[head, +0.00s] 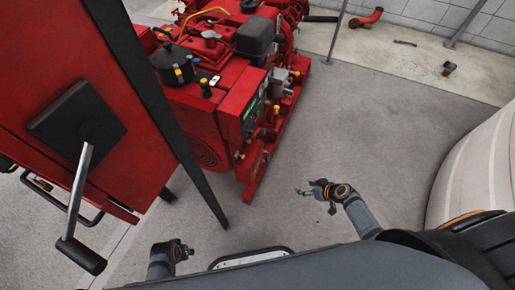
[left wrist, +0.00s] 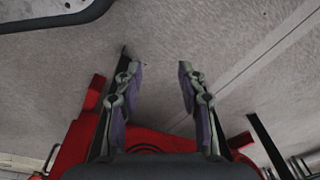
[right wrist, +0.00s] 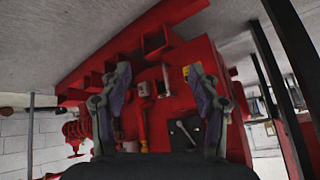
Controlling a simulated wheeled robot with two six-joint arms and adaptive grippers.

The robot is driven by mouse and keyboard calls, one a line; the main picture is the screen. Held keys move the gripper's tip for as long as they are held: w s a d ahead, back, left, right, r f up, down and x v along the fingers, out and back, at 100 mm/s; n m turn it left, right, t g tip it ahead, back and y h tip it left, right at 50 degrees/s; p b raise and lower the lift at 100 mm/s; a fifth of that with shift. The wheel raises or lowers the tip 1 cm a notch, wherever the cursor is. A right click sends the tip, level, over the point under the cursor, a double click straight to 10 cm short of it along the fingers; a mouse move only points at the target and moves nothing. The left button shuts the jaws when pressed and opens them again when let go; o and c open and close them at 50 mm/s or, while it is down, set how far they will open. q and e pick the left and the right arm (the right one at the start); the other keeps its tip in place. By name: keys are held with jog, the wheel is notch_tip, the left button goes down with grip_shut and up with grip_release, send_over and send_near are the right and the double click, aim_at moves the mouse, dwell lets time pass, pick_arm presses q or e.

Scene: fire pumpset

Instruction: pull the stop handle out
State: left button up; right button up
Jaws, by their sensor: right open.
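A lever handle with a metal rod (head: 80,190) and black grip (head: 80,256) hangs from a black plate on a red cabinet (head: 60,60) at the left of the head view. Which part is the stop handle I cannot tell for certain. A dark plate with a light lever (right wrist: 183,132) shows between my right fingers in the right wrist view. My right gripper (head: 305,192) is open and empty, over the floor right of the red pumpset (head: 205,115). My left gripper (head: 186,250) is low, right of the black grip; its fingers (left wrist: 155,62) stand apart with nothing between them.
A dark post (head: 150,95) slants between the cabinet and the pumpset. A yellow-topped knob (head: 205,84) sits on the pumpset. A pale rounded body (head: 480,170) stands at the right. Grey floor (head: 350,120) lies clear between it and the pumpset.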

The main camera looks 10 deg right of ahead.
jog(key=shift+o, duration=0.2)
jog(key=w+a+r+n+t+y+b, duration=0.2)
jog(key=w+a+r+b, duration=0.1)
jog(key=w, duration=0.3)
jog(key=shift+w+r+n+y, duration=0.25)
jog(key=shift+w+n+y, duration=0.05)
jog(key=shift+y, duration=0.1)
jog(key=n+t+y+b, duration=0.2)
jog(key=n+y+b, duration=0.4)
jog(key=n+y, duration=0.2)
send_near(255, 133)
jog(key=x, duration=0.9)
jog(key=shift+w+d+f+p, duration=0.1)
jog(key=shift+w+f+p, duration=0.2)
jog(key=shift+w+f, duration=0.15)
pick_arm(q)
notch_tip(255, 133, up, 8)
jog(key=w+d, duration=0.2)
jog(key=shift+w+d+f+h, duration=0.15)
jog(key=shift+w+d+h, duration=0.15)
jog(key=shift+w+d, duration=0.05)
pick_arm(e)
jog(key=shift+w+a, duration=0.2)
jog(key=shift+a, duration=0.15)
